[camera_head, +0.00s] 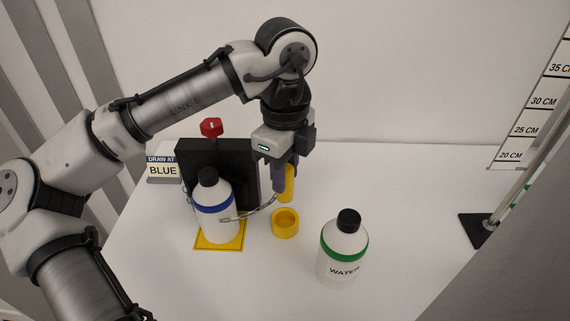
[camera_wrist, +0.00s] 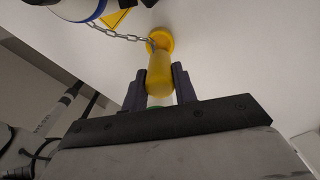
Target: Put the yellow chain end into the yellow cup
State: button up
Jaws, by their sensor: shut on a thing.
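The yellow chain end (camera_head: 286,183) is a small yellow cylinder held upright between the fingers of my gripper (camera_head: 284,180). My gripper is shut on it. In the wrist view the yellow chain end (camera_wrist: 159,75) sits between the two dark fingers (camera_wrist: 160,92). The yellow cup (camera_head: 285,224) stands on the white table, below and close to the held piece in the head view. In the wrist view the cup (camera_wrist: 163,35) shows just beyond the piece's far end. A metal chain (camera_head: 250,214) runs from the piece to the left, across the front of the blue-banded bottle.
The blue-banded bottle (camera_head: 214,209) stands on a yellow mat (camera_head: 217,247), before a black block (camera_head: 221,152) with a red knob (camera_head: 211,128). A green-banded WATER bottle (camera_head: 343,249) stands right of the cup. A black-based stand (camera_head: 481,230) is far right. Table between is clear.

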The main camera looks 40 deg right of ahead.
aim_at(285, 193)
jog(key=shift+f+b, duration=0.95)
jog(key=shift+f, duration=1.45)
jog(key=shift+p, duration=1.1)
jog(key=shift+f+b, duration=1)
jog(key=shift+f, duration=0.95)
jog(key=shift+r, duration=0.15)
jog(key=shift+r+p, duration=1.55)
jog(key=shift+p, duration=0.35)
jog(key=shift+p, duration=0.55)
